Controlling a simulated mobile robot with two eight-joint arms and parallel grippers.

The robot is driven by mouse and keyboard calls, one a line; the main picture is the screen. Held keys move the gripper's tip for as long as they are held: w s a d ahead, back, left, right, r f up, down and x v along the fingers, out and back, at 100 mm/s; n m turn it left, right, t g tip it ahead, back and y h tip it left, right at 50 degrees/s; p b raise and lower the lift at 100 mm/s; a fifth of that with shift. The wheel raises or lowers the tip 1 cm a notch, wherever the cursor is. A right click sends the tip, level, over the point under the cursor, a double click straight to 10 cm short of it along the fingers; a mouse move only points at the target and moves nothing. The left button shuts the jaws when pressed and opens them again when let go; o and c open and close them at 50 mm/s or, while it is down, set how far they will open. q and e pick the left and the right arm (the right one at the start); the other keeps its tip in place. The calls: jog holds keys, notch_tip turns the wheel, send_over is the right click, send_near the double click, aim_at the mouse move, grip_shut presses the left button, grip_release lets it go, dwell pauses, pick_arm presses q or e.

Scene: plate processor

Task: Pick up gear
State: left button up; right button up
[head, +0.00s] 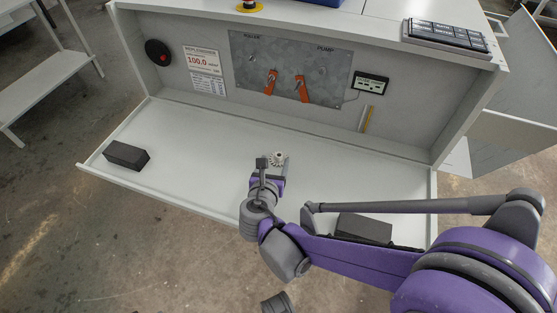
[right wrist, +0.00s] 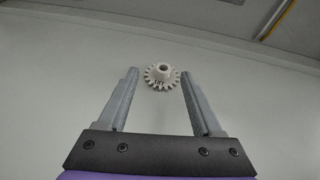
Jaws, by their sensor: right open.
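A small whitish gear (head: 277,158) with a raised hub lies on the white tray surface (head: 210,145) of the station, near its middle. My right gripper (head: 270,164) is beside the gear in the head view, partly in front of it. In the right wrist view the gear (right wrist: 162,76) shows just beyond and between the tips of the two spread fingers (right wrist: 160,78). The right gripper is open and nothing is held in it. My left gripper is not clearly identifiable in the head view.
A black block (head: 126,156) lies at the left end of the tray and another dark block (head: 364,228) at the right, behind my arm. The back panel carries orange valve handles (head: 271,82). The tray's left half is mostly clear.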

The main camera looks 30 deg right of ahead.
aim_at(280, 154)
jog(key=shift+w+d+f, duration=0.2)
jog(key=shift+w+d, duration=0.05)
jog(key=shift+w, duration=0.1)
jog(key=shift+s+f+b+x, duration=0.15)
jog(key=shift+b+x, duration=0.25)
jog(key=shift+x, duration=0.95)
jog(key=shift+s+f+b+x, duration=0.1)
jog(key=shift+b+x, duration=0.25)
jog(key=shift+x, duration=1)
jog(key=shift+d, duration=0.15)
grip_shut()
